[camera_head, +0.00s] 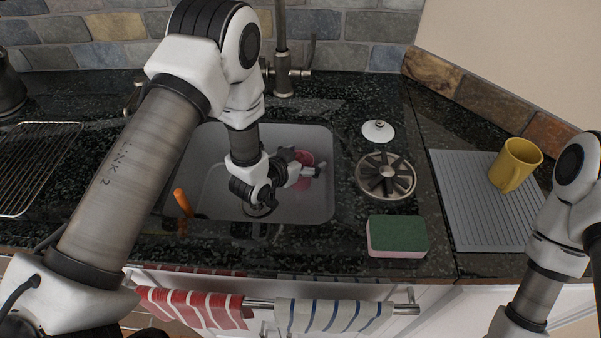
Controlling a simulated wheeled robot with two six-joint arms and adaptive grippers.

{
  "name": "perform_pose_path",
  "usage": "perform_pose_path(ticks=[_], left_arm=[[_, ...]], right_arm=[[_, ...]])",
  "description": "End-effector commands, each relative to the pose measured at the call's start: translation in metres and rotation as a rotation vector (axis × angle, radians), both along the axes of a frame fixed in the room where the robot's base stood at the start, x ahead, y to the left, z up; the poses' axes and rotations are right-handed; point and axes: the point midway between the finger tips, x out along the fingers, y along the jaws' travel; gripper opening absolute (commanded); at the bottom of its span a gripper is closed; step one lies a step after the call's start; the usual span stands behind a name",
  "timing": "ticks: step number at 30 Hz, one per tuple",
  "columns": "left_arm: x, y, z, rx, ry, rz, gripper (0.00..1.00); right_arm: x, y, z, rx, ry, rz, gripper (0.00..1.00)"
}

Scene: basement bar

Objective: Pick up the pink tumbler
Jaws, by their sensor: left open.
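The pink tumbler (304,158) is in the sink basin (318,205), toward its right side. My left arm and gripper cover part of it. My left gripper (312,172) reaches down into the basin, its fingers open, pointing right at the tumbler. The fingertips overlap the tumbler in the picture; I cannot tell whether they touch it. My right arm comes in at the right edge, and its gripper is out of view.
A green and pink sponge (397,236), a round metal strainer (386,176) and a white knob-topped lid (378,131) lie right of the sink. A yellow mug (515,164) stands on a grey ribbed mat (470,215). The faucet (282,75) stands behind the basin. A wire rack (35,160) is at left.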

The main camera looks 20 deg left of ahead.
Motion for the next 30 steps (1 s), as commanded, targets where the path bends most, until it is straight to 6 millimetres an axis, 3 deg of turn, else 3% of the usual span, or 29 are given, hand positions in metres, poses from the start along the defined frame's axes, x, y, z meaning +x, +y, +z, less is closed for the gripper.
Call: perform_pose_path(ticks=[7,8,13,14,24,30], left_arm=[[0.004,-0.001,-0.003,0.000,0.002,0.000,0.91],[0.004,-0.001,-0.003,0.000,0.002,0.000,0.83],[0.004,-0.001,-0.003,-0.001,0.001,0.000,0.23],[0.004,-0.001,-0.003,0.000,0.002,0.000,0.20],[0.004,-0.001,0.000,-0.001,0.000,0.000,0.20],[0.005,-0.001,0.022,0.000,-0.003,0.001,0.20]], right_arm=[[0.000,0.000,0.000,0.000,0.000,0.000,0.56],[0.000,0.000,0.000,0.000,0.000,0.000,0.56],[0.000,0.000,0.000,0.000,0.000,0.000,0.56],[0.000,0.000,0.000,0.000,0.000,0.000,0.56],[0.000,0.000,0.000,0.000,0.001,0.000,0.56],[0.000,0.000,0.000,0.000,0.000,0.000,0.56]])
